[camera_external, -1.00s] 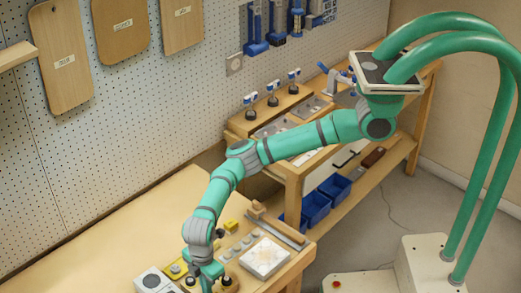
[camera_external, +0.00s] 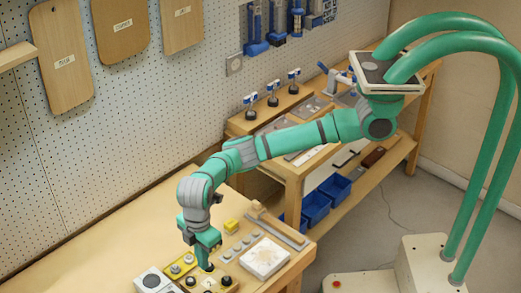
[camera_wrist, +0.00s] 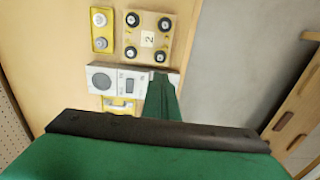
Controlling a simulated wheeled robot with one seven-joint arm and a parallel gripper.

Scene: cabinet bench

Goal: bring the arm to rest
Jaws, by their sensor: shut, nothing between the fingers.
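My gripper (camera_external: 207,266) is shut and empty. In the external view it points down over the front part of the wooden bench (camera_external: 105,240), close to a wooden block with dark round knobs (camera_external: 227,282). I cannot tell whether the fingertips touch it. In the wrist view the green fingers of my gripper (camera_wrist: 160,88) are together and partly hide a white device with a round dial (camera_wrist: 101,80). The knob block, marked 2 (camera_wrist: 147,40), shows just beyond the fingertips there.
A yellow two-knob plate (camera_external: 181,265), a small yellow block (camera_external: 231,226) and a pale slab (camera_external: 264,258) lie nearby. A second bench (camera_external: 292,172) with blue bins (camera_external: 333,187) stands behind. A pegboard wall (camera_external: 150,110) runs along the left. The bench's left part is clear.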

